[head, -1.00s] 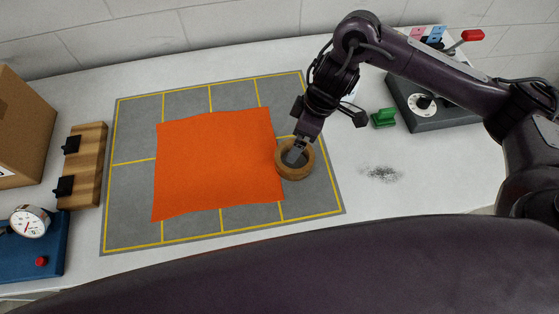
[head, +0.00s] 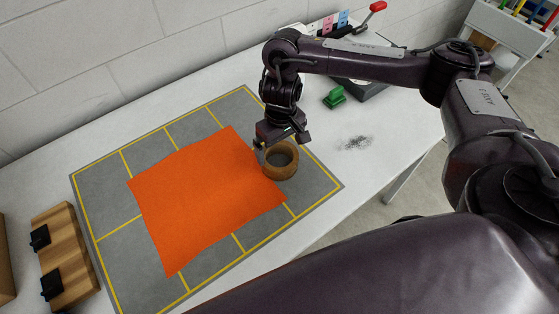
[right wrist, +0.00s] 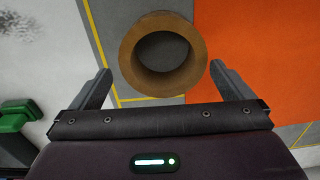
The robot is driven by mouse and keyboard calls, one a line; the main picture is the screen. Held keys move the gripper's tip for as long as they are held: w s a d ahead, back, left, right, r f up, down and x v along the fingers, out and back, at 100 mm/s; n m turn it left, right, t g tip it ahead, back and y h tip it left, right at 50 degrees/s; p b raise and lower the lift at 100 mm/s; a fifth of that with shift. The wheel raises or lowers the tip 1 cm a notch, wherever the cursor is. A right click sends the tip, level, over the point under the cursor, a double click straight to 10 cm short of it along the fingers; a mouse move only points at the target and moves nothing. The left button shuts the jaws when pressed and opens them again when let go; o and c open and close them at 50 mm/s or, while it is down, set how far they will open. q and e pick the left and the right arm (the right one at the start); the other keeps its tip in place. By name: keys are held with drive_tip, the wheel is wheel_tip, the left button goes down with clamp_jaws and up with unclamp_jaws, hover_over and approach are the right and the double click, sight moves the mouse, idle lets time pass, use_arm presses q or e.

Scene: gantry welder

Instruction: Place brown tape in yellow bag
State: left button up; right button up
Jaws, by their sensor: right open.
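The brown tape (head: 281,174) is a ring lying flat on the grey mat, hole up, at the right edge of a flat orange cloth-like sheet (head: 205,195). I see no yellow bag; only yellow lines on the mat. My right gripper (head: 267,146) is open and empty, just behind and left of the tape in the head view. In the right wrist view the tape (right wrist: 163,85) sits ahead of and between the spread fingers (right wrist: 160,72); I cannot tell whether they touch it. My left gripper is not in view.
The grey mat (head: 97,205) lies on a white table (head: 375,170). A green block (head: 334,97) and a dark device with a red-knobbed lever (head: 370,14) stand behind right. A wooden board with black clips (head: 62,255) is at left.

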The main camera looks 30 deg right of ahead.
sight(286, 148)
drive_tip(key=f, duration=0.2)
drive_tip(key=f+b, duration=0.1)
drive_tip(key=shift+s+a+f, duration=0.2)
drive_tip(key=shift+a+f, duration=0.1)
drive_tip(key=shift+f, duration=0.05)
drive_tip(key=shift+w+d+f, duration=0.1)
drive_tip(key=shift+f, duration=0.05)
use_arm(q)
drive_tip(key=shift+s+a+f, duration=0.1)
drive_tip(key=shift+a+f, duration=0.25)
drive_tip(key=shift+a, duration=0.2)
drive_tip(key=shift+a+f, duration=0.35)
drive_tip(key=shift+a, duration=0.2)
use_arm(e)
drive_tip(key=shift+c, duration=0.3)
drive_tip(key=c, duration=0.7)
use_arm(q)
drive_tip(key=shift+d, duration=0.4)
use_arm(e)
drive_tip(key=shift+c, duration=0.4)
